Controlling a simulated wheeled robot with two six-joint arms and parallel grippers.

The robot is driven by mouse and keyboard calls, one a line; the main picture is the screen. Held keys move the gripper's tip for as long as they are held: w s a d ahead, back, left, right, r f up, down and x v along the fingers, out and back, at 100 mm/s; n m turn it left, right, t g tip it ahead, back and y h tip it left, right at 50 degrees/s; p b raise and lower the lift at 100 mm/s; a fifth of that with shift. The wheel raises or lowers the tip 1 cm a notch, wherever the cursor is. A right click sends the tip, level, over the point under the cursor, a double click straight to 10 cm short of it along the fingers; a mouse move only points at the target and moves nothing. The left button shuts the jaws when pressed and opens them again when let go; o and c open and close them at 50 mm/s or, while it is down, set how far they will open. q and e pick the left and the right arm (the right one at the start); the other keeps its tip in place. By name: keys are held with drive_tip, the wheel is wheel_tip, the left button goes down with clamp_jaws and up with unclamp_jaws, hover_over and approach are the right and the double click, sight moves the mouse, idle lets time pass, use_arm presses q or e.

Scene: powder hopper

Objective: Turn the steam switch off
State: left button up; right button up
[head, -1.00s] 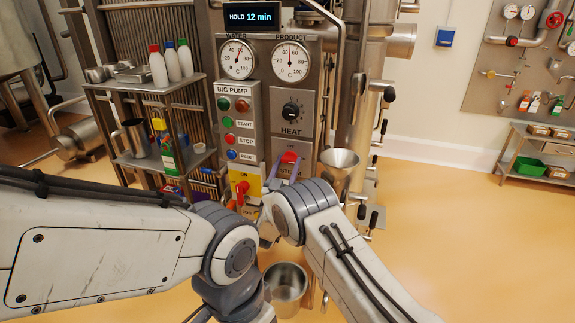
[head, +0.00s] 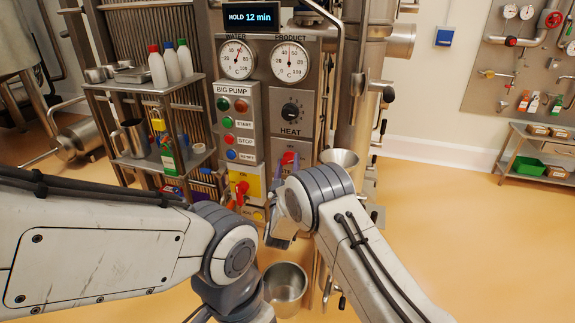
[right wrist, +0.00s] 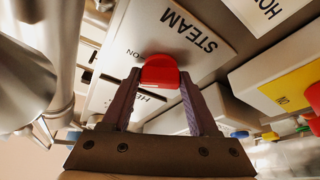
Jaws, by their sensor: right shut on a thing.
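The steam switch is a red knob (head: 288,158) on the lower right of the grey panel, beneath the HEAT dial. In the right wrist view the red knob (right wrist: 160,71) sits between the two purple-grey fingers of my right gripper (right wrist: 158,88), which is shut on it. The STEAM plate (right wrist: 185,35) appears upside down behind it. In the head view my right wrist hides part of the plate and most of the gripper. My left arm crosses the lower left of the head view; its gripper is not in view.
A yellow plate with a red handle (head: 241,188) is left of the steam switch. A metal pail (head: 285,283) is below. A shelf (head: 150,84) with bottles stands left. Open floor lies right.

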drive_tip(key=n+y, duration=0.1)
drive_tip(key=n, duration=0.1)
drive_tip(key=n+y, duration=0.1)
drive_tip(key=n, duration=0.2)
drive_tip(key=shift+d+r+g+p, duration=0.1)
drive_tip(key=shift+r+g+p, duration=0.05)
drive_tip(key=shift+g+p, duration=0.2)
drive_tip(key=n+g+y, duration=0.1)
drive_tip(key=n, duration=0.2)
drive_tip(key=shift+s+p, duration=0.1)
drive_tip(key=shift+p, duration=0.2)
drive_tip(key=n+g+y+p, duration=0.1)
drive_tip(key=n, duration=0.2)
drive_tip(key=shift+r+n, duration=0.15)
drive_tip(key=shift+n, duration=0.25)
drive_tip(key=shift+n+g+p, duration=0.4)
drive_tip(key=shift+n+g, duration=0.05)
drive_tip(key=shift+n, duration=0.55)
drive_tip(key=o, duration=1.4)
